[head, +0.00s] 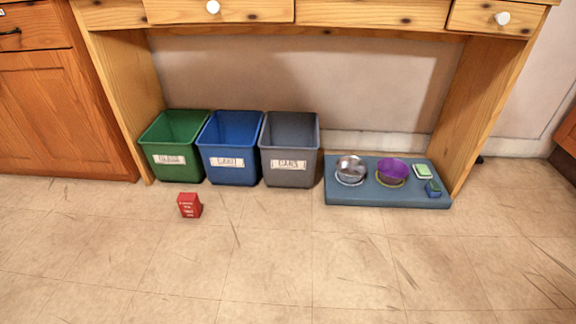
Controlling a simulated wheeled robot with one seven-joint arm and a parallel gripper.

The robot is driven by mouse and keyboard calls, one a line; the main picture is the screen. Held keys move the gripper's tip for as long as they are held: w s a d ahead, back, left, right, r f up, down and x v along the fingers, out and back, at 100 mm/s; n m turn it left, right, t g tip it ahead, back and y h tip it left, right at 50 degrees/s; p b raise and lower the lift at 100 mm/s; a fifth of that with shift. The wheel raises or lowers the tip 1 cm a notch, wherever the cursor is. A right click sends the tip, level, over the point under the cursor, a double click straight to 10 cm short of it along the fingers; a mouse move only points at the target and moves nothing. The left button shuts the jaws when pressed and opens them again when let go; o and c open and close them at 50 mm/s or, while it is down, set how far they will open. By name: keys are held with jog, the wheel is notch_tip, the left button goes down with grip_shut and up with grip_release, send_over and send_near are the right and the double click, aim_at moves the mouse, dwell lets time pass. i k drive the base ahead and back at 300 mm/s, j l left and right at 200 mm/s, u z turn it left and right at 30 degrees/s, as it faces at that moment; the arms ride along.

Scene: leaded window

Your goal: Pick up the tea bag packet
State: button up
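A small red packet (189,206) with pale printed lettering stands on the tiled floor, in front of the green and blue bins. The lettering is too small to read, so I cannot tell for sure that it is the tea bag packet. A small flat green-and-white item (423,171) and a small blue item with a green top (433,188) lie on the right end of a blue-grey platform (345,198). My gripper is not in view.
Green (175,150), blue (230,150) and grey (290,150) bins with labels stand in a row under a wooden desk (490,110). A metal bowl (350,168) and a purple bowl (393,171) sit on the platform. The floor (260,270) in front is clear.

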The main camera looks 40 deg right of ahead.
aim_at(188, 203)
jog(key=i+j+z, duration=0.35)
jog(key=i+j, duration=1.65)
jog(key=i, duration=0.4)
jog(key=l, duration=0.1)
